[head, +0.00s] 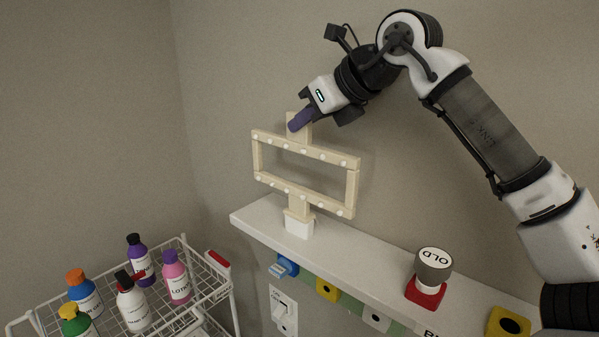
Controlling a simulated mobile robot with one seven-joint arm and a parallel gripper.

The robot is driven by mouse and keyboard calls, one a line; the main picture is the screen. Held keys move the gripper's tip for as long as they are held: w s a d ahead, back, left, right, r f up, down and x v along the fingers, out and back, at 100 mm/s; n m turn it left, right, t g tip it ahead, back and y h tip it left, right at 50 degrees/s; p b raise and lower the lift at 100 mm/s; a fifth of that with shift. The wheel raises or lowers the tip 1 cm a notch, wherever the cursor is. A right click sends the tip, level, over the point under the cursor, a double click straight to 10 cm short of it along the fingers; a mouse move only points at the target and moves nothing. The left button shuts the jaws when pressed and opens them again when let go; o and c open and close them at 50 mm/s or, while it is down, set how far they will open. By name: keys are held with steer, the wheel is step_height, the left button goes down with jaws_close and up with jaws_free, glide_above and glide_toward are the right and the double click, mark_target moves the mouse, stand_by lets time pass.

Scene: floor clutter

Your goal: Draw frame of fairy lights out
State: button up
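The frame of fairy lights (305,150) is a cream rectangle with several small white bulbs along its bars. It stands upright, its short stem in a white block-like base (299,227) on the shelf. A cream tab rises from its top bar. My gripper (300,121) comes down from the upper right to this tab. A purple piece at the gripper's end overlaps the tab; whether it grips or only touches it is unclear. The far side of the fingers is hidden.
The white shelf (355,260) carries a grey-topped red item marked OLD (430,275) to the right. A wire cart (205,275) with several bottles stands at lower left. Coloured items line the wall below the shelf. Space left of the frame is clear.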

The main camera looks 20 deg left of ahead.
steer(key=shift+r+p, duration=0.65)
steer(key=shift+r, duration=0.05)
jaws_close()
steer(key=shift+r+p, duration=1.85)
steer(key=shift+r, duration=0.35)
steer(key=shift+f, duration=0.1)
